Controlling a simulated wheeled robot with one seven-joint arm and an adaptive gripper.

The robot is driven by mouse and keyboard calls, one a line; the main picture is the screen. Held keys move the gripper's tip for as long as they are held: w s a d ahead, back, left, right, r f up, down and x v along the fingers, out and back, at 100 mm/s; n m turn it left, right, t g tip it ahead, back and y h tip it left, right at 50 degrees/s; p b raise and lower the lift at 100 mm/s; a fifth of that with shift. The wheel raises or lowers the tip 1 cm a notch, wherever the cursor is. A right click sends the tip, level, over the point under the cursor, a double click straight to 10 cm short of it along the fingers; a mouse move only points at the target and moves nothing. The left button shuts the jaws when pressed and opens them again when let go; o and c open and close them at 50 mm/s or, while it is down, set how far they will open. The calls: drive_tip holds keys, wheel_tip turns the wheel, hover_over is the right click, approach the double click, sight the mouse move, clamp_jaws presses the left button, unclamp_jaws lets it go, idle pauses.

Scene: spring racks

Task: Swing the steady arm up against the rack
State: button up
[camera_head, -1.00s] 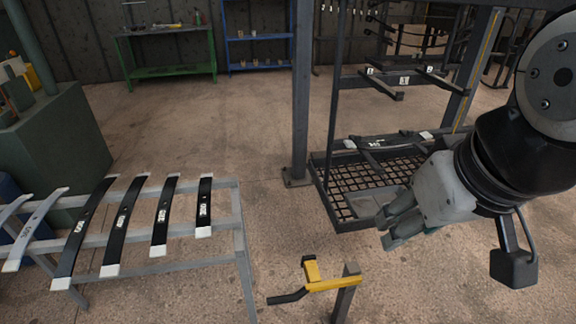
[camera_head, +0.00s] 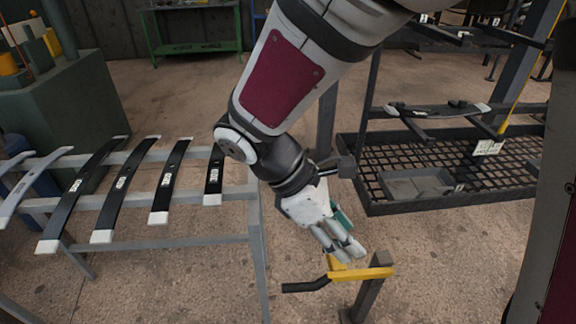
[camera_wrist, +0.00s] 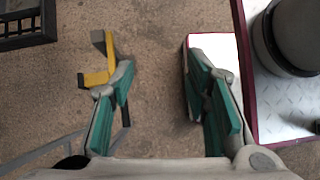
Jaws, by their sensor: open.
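The steady arm (camera_head: 362,273) is a yellow bar with a black handle (camera_head: 307,286) pointing left. It stands on a short dark post (camera_head: 368,300) in front of the rack (camera_head: 455,208), apart from it. My gripper (camera_head: 345,252) is open and empty, pointing down just above and behind the yellow bar, hiding part of it. In the wrist view my gripper (camera_wrist: 160,80) has its green-padded fingers spread wide. The steady arm (camera_wrist: 97,78) lies to the left there, partly hidden by the left finger. I cannot tell whether they touch.
A grey stand (camera_head: 262,245) with several leaf springs (camera_head: 120,182) is at the left. The rack has a mesh tray with a shallow grey bin (camera_head: 418,184), and a spring (camera_head: 430,110) lies on its arms. A green bench (camera_head: 195,45) stands at the back. Bare floor lies between.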

drive_tip(key=w+a+f+n+t+h+b, duration=0.2)
drive_tip(key=a+f+n+h+b, duration=0.25)
drive_tip(key=f, duration=0.55)
drive_tip(key=w+a+f+n+t+h+b, duration=0.1)
drive_tip(key=a+f+n+t+h+b, duration=0.25)
drive_tip(key=f+n, duration=0.6)
drive_tip(key=n+t+y+b, duration=0.3)
drive_tip(key=n+t+b, duration=0.5)
drive_tip(key=n+t, duration=0.3)
approach(295, 289)
drive_tip(key=shift+n+g, duration=0.35)
drive_tip(key=shift+n, duration=0.35)
drive_tip(key=x, duration=0.3)
drive_tip(key=b+x, duration=0.1)
drive_tip(key=x, duration=0.3)
drive_tip(key=b+x, duration=0.1)
drive_tip(key=x, duration=0.2)
drive_tip(key=shift+w+f, duration=0.3)
drive_tip(key=shift+w, duration=0.15)
drive_tip(key=shift+c, duration=0.6)
clamp_jaws()
